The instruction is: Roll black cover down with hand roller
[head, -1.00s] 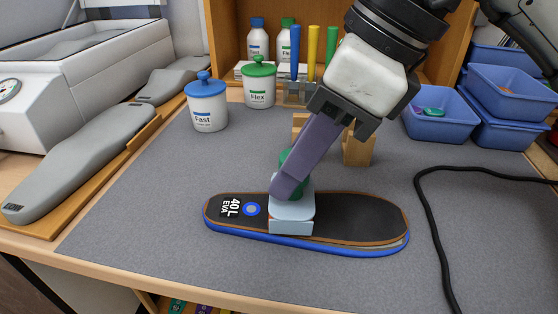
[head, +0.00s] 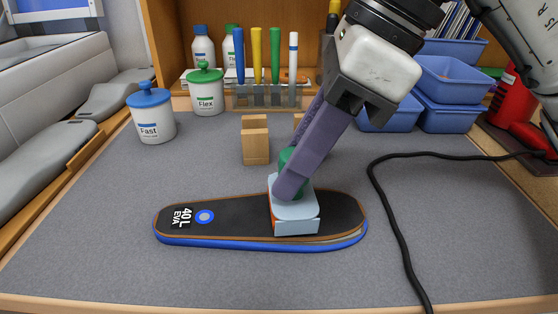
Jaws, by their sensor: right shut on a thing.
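The insole with its black cover (head: 240,215) lies flat on the grey mat (head: 90,225), with a blue layer along its lower edge. A white label reading 40 L EVA and a blue ring sit at its left end. The hand roller (head: 293,208) has a pale blue-grey body and a green part on top. It rests on the cover right of the middle. My right gripper (head: 293,180) comes from the upper right with long purple fingers and is shut on the roller's green part. The roller's underside is hidden. My left gripper is not in view.
Wooden blocks (head: 255,140) stand behind the insole. Jars marked Fast (head: 151,118) and Flex (head: 206,92) stand at the back left. Blue bins (head: 449,80) are at the back right. A black cable (head: 385,205) runs down the right side. The mat's front is clear.

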